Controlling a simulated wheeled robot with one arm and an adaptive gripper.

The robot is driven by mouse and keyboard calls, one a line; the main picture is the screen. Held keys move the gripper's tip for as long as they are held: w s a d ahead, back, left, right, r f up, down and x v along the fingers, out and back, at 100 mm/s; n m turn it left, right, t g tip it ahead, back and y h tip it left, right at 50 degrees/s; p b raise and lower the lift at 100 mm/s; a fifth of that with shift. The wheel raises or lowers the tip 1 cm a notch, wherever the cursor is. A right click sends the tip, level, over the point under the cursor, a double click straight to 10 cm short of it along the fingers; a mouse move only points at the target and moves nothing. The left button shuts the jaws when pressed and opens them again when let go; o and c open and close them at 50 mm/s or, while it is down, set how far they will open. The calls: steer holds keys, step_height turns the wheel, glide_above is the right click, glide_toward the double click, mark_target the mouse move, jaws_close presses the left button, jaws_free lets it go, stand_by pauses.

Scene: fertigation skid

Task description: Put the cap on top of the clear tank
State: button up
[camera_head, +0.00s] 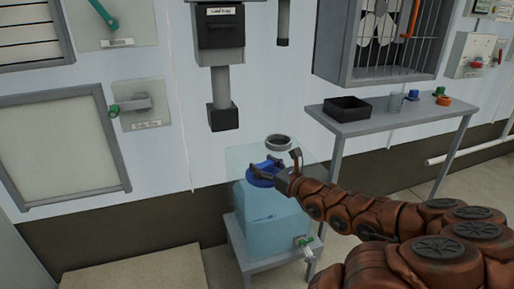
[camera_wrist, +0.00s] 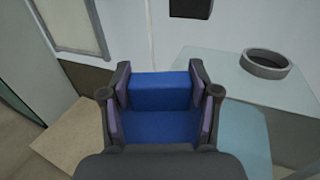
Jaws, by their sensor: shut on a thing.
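My gripper (camera_head: 271,166) is shut on a blue cap (camera_head: 261,179). In the wrist view the cap (camera_wrist: 160,125) fills the space between the two fingers (camera_wrist: 160,88), with a raised blue block in their grasp. The clear tank (camera_head: 266,218) is box-shaped, with pale blue liquid in its lower part and a see-through top. A grey ring-shaped neck (camera_head: 278,143) stands on its top; in the wrist view this neck (camera_wrist: 266,65) lies to the right of the cap. The cap is apart from the neck. My gripper hides part of the tank top.
The tank stands on a low grey stand (camera_head: 240,258) with a green-handled tap (camera_head: 303,242) at its front. A grey side table (camera_head: 385,122) to the right holds a black tray (camera_head: 347,108) and small parts. A dark box and pipe (camera_head: 223,115) hang on the wall above left.

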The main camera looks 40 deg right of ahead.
steer(key=shift+w+r+p, duration=0.1)
steer(key=shift+r+p, duration=0.15)
steer(key=shift+p, duration=0.2)
steer(key=w+d+p, duration=0.1)
steer(key=w+d, duration=0.1)
steer(key=w, duration=0.2)
steer(key=w+d+f+p, duration=0.1)
steer(key=w+d+p, duration=0.1)
steer(key=w, duration=0.1)
steer(key=w+d+p, duration=0.2)
steer(key=w, duration=0.2)
steer(key=shift+w+d+f, duration=0.3)
steer(key=shift+w+f, duration=0.05)
steer(key=shift+f, duration=0.05)
steer(key=shift+f+b, duration=1.1)
steer(key=shift+f, duration=0.65)
steer(key=shift+s+f, duration=0.1)
steer(key=shift+f, duration=0.5)
steer(key=o, duration=0.8)
steer(key=shift+c, duration=0.2)
steer(key=o, duration=0.4)
steer(key=shift+f, duration=0.15)
